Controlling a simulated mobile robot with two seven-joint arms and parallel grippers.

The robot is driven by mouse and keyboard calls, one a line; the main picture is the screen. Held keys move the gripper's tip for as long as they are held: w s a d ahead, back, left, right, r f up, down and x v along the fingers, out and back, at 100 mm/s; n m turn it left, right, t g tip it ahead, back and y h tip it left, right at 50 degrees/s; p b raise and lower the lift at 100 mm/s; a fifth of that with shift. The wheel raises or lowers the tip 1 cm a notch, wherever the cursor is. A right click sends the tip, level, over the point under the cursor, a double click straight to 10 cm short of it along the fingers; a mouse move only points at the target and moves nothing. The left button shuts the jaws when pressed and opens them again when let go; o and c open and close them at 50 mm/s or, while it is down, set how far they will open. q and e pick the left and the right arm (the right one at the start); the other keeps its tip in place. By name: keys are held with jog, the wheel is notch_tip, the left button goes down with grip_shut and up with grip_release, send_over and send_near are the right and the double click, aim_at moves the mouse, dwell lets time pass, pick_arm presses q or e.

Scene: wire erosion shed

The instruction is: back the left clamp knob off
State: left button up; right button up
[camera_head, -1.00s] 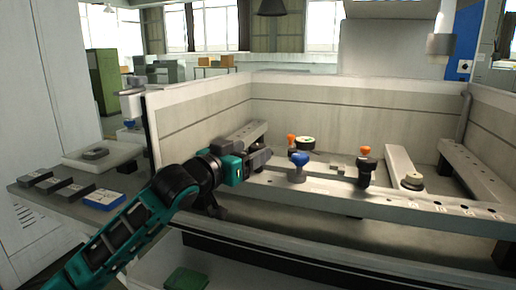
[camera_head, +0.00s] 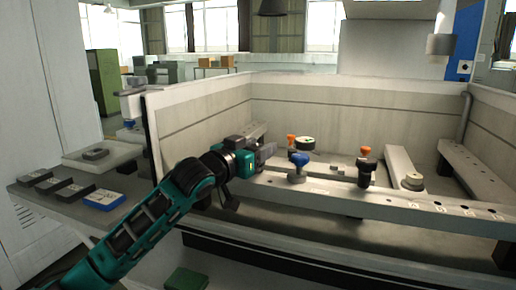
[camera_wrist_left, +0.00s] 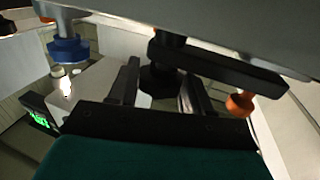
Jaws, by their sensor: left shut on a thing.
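My left gripper (camera_head: 267,151) reaches over the front rail (camera_head: 330,192) from the left, just left of the blue knob (camera_head: 299,160). In the left wrist view its two dark fingers (camera_wrist_left: 160,92) stand on either side of a dark knob (camera_wrist_left: 158,80), which I take for the left clamp knob, and are shut on it. The knob sits at a dark clamp bar (camera_wrist_left: 220,66) with an orange knob (camera_wrist_left: 240,103) at its far end. In the head view my gripper hides the dark knob. My right gripper is not in view.
The blue knob also shows close by in the left wrist view (camera_wrist_left: 68,48). A black clamp with an orange top (camera_head: 366,165) stands further right on the rail. The tank walls (camera_head: 340,105) enclose the back.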

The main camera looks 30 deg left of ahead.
pick_arm(q)
jog(key=c, duration=0.4)
